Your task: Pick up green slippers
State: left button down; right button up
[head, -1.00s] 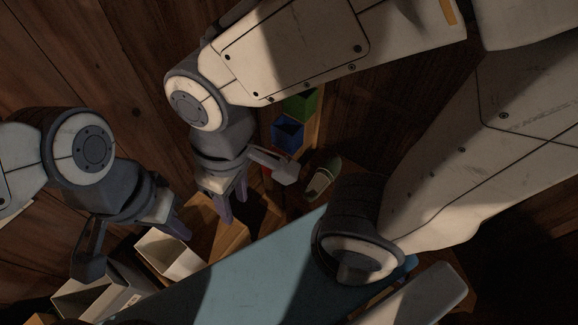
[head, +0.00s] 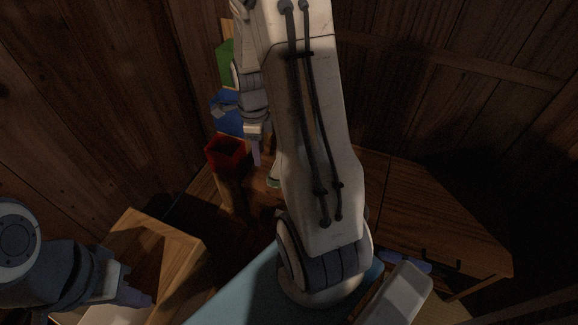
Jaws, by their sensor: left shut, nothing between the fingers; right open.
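A green slipper (head: 273,180) shows only as a small piece beside my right arm, which hides most of it. I cannot tell whether a second slipper lies with it. My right gripper (head: 257,152) is open, with its fingers pointing down, just above and left of the visible slipper piece in the head view. I see no contact between them. My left gripper (head: 133,296) is shut and empty at the lower left, near a wooden box and far from the slipper.
A red open box (head: 227,148), a blue bin (head: 229,121) and a green bin (head: 224,64) stand in a row left of my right arm. The wooden box (head: 184,243) is lower left. A light blue surface (head: 232,291) lies in front. A wooden cabinet (head: 445,216) stands right.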

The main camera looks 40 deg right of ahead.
jog(key=d+f+m+b, duration=0.1)
jog(key=f, duration=0.2)
jog(key=d+f+m+b, duration=0.1)
jog(key=f, duration=0.2)
jog(key=s+d+f+m+b, duration=0.1)
jog(key=f, duration=0.2)
jog(key=shift+d+f+b, duration=0.3)
jog(key=shift+d+b, duration=0.1)
jog(key=f+b, duration=0.2)
jog(key=f, duration=0.1)
jog(key=f+b, duration=0.1)
jog(key=f, duration=0.1)
jog(key=shift+s+a+f, duration=0.15)
jog(key=shift+s+f, duration=0.05)
jog(key=shift+s, duration=0.15)
pick_arm(q)
notch_tip(320, 180, down, 9)
jog(key=shift+r, duration=0.2)
pick_arm(e)
grip_shut()
